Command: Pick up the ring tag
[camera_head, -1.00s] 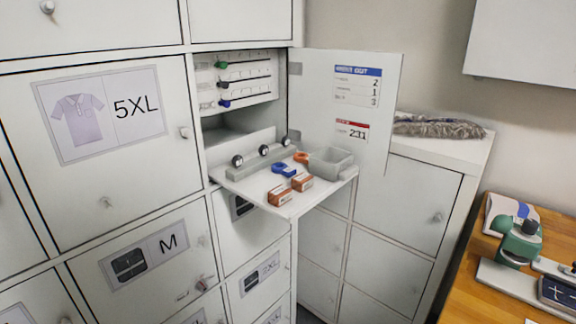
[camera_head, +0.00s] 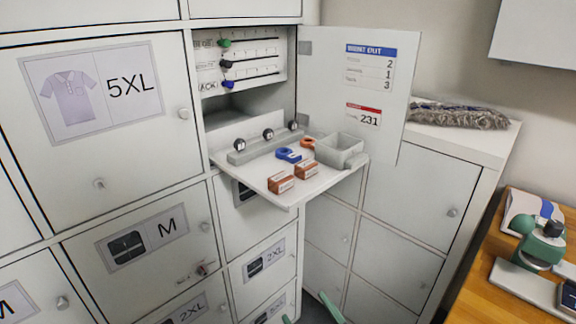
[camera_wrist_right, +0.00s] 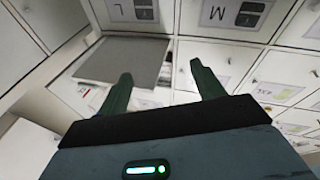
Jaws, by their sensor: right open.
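A blue ring-shaped tag (camera_head: 287,155) and an orange ring-shaped tag (camera_head: 308,143) lie on the white fold-out shelf (camera_head: 250,181) of the open locker, left of a grey open bin (camera_head: 340,150). My right gripper (camera_head: 309,311) shows only as two green fingertips at the bottom edge, below and in front of the shelf and well apart from the tags. In the right wrist view its fingers (camera_wrist_right: 163,85) are spread with nothing between them. No tag can be made out in that view. My left gripper is not in view.
Two orange-brown boxes (camera_head: 281,182) lie at the shelf's front. A grey rail with dark knobs (camera_head: 262,147) runs behind the tags. The open locker door (camera_head: 352,90) stands at the right. A wooden table (camera_head: 482,280) with a green device is further right.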

